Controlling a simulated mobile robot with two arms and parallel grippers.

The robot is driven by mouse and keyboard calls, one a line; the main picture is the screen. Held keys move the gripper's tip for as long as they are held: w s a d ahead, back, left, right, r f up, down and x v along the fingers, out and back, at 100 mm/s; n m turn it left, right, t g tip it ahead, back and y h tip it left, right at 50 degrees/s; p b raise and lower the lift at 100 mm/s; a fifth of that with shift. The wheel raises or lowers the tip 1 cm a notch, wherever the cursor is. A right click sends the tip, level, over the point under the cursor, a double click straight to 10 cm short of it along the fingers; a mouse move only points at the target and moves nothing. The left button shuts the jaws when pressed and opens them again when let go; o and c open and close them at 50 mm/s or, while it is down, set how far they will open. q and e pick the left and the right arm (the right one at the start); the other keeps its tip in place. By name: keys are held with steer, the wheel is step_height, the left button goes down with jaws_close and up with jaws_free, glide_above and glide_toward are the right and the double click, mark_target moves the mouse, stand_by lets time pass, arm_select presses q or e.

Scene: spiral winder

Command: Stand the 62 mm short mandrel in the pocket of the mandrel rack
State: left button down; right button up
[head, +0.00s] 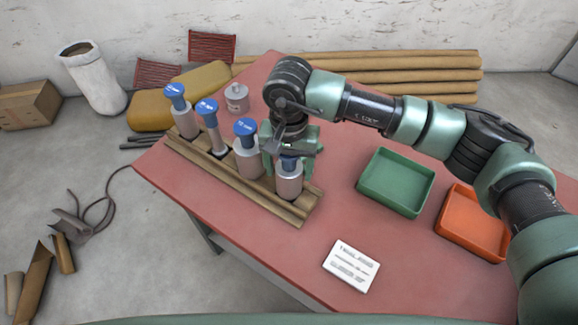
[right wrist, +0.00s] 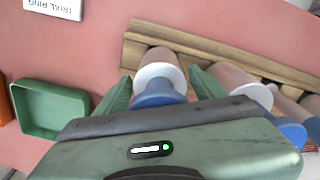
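The mandrel rack (head: 290,214) is a long wooden strip along the left edge of the red table. Several grey mandrels with blue caps stand in it. The one at the near right end (head: 289,187) is under my right gripper (head: 291,160); it appears upright on the rack. In the right wrist view, its blue cap (right wrist: 160,94) and white collar lie between the two green fingers (right wrist: 160,85), with narrow gaps at the sides. The gripper body hides part of the cap. The size labels are too small to read surely. My left gripper is out of view.
Neighbouring capped mandrels (head: 248,162) stand close to the left of my gripper. A grey knobbed piece (head: 237,98) sits behind the rack. A green tray (head: 367,192), an orange tray (head: 452,232) and a white card (head: 351,266) lie to the right. The table between is clear.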

steer(key=shift+o, duration=0.3)
steer(key=shift+r, duration=0.15)
step_height(320, 180, up, 6)
steer(key=shift+r+b, duration=0.2)
steer(key=shift+b, duration=0.8)
steer(key=shift+r, duration=0.55)
steer(key=shift+s, duration=0.1)
